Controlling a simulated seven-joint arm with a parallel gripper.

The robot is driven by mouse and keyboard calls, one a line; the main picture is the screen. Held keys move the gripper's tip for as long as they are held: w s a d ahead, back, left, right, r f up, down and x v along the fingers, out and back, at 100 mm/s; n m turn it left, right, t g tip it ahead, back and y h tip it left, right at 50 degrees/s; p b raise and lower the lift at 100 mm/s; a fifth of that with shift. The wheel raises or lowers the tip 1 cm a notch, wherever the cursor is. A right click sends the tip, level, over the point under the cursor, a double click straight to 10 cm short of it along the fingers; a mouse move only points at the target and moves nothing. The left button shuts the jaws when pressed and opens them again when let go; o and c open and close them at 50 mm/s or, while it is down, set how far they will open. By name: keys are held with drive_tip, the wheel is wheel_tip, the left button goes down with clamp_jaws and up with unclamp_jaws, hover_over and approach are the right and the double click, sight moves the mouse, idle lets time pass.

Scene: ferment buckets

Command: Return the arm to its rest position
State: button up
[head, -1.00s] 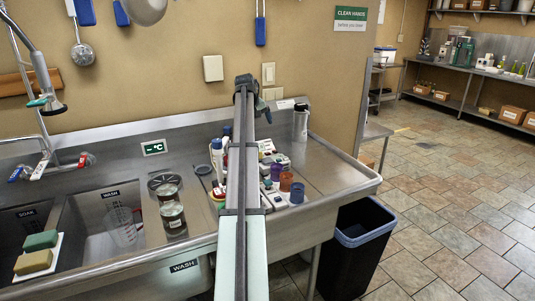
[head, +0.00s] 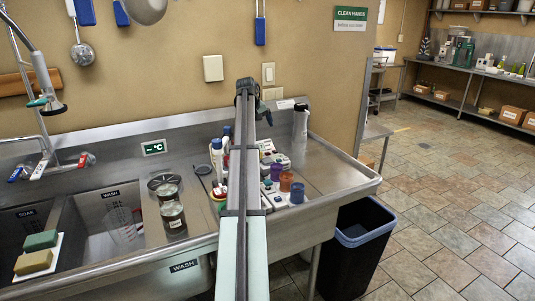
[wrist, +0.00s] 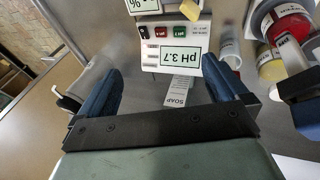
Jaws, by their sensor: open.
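My arm (head: 242,180) reaches from the bottom middle of the head view over the drainboard toward the wall. My gripper (wrist: 162,70) shows in the wrist view with its two blue fingers wide apart and nothing held between them. Beyond the fingers is a white meter (wrist: 180,57) reading pH 3.7, with a strip marked SOAP (wrist: 179,90) beside it. In the head view my arm covers part of the items on the drainboard, and the gripper's fingers are too small to make out.
A bin (head: 357,240) is on the floor at right. The drainboard's right end (head: 340,180) is clear.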

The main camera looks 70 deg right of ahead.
drive_tip(key=v, duration=1)
